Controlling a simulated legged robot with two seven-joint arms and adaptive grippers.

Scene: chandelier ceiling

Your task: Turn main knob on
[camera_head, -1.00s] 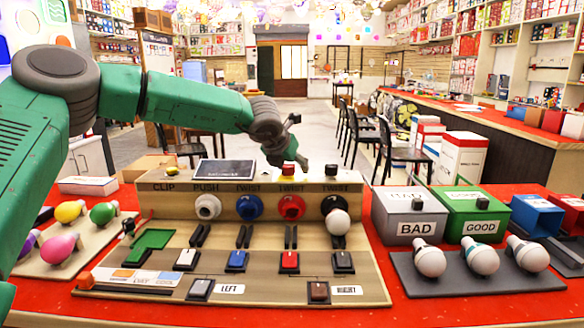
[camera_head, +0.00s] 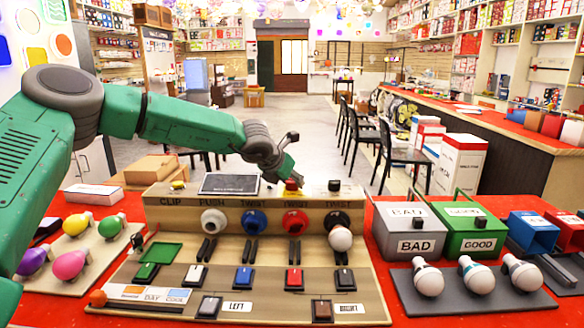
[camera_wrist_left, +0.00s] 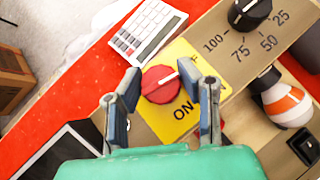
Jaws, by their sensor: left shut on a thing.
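The pointer aims toward the F side. In the head view the knob (camera_head: 292,185) is on top of the wooden panel (camera_head: 160,192), behind the red twist socket. My left gripper (camera_wrist_left: 161,74) has one finger on each side of the knob and is shut on it. It reaches down from the back left in the head view (camera_head: 284,168). My right gripper is not in view.
A black dial (camera_wrist_left: 250,12) with numbers and a white calculator-like pad (camera_wrist_left: 148,30) flank the knob. A bulb (camera_head: 340,238) sits in the black socket. Grey BAD (camera_head: 390,225) and green GOOD (camera_head: 490,243) boxes stand right. Coloured bulbs (camera_head: 68,264) lie left.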

